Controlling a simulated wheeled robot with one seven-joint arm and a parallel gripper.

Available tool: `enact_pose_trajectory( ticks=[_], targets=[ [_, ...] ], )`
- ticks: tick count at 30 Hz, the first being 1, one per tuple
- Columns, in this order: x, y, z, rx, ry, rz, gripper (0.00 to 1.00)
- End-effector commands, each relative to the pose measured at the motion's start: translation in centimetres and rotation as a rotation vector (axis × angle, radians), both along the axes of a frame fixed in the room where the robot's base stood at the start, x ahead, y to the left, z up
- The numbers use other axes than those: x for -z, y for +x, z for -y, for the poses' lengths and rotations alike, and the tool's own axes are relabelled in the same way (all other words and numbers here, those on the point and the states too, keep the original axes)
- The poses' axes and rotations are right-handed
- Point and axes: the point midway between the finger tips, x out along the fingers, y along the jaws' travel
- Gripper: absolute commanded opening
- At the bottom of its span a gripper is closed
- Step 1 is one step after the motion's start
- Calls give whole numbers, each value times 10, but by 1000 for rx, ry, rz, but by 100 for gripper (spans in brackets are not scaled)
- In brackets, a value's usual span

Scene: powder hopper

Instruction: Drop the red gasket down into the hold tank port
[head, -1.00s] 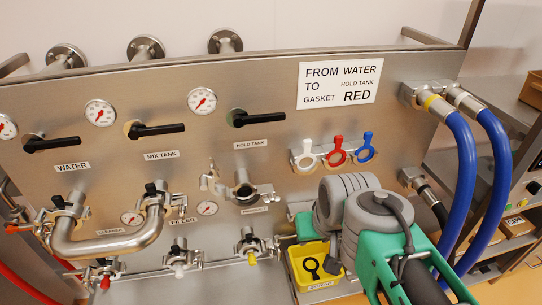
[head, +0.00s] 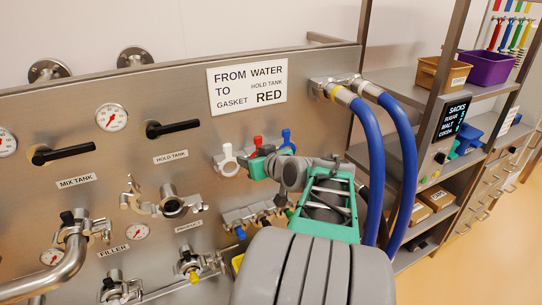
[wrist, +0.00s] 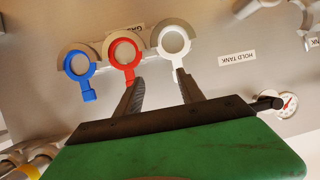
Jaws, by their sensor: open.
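The red gasket (head: 258,141) hangs on a rack on the panel between a white gasket (head: 228,158) and a blue gasket (head: 287,137). In the wrist view the red gasket (wrist: 125,52) shows its ring and tab. My gripper (wrist: 159,77) is open and empty, with its left finger at the red tab and its right finger at the tab of the white gasket (wrist: 174,40). Contact cannot be told. In the head view my arm partly covers the gripper. The hold tank port (head: 170,204) is below the HOLD TANK label, its clamp swung open to the left.
A sign (head: 247,84) reads from water to hold tank, gasket red. Blue hoses (head: 372,165) hang just right of my arm. Black valve handles (head: 172,129) stick out above the port. Shelves (head: 430,95) stand at the right.

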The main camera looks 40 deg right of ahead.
Motion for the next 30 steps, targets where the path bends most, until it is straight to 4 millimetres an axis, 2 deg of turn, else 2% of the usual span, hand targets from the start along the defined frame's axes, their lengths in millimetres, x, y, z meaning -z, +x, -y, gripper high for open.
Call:
enact_pose_trajectory(
  ticks=[1, 3, 5, 11, 24, 30],
  targets=[
    [-3, -10, 27, 40, -10, 51, 45],
    [-11, -18, 47, 67, -28, 101, 45],
    [-14, -21, 54, 78, -33, 123, 45],
    [-14, -5, 60, 78, -35, 131, 45],
    [9, 61, 79, 78, -38, 130, 45],
    [8, 71, 82, 80, -37, 130, 45]
  ],
)
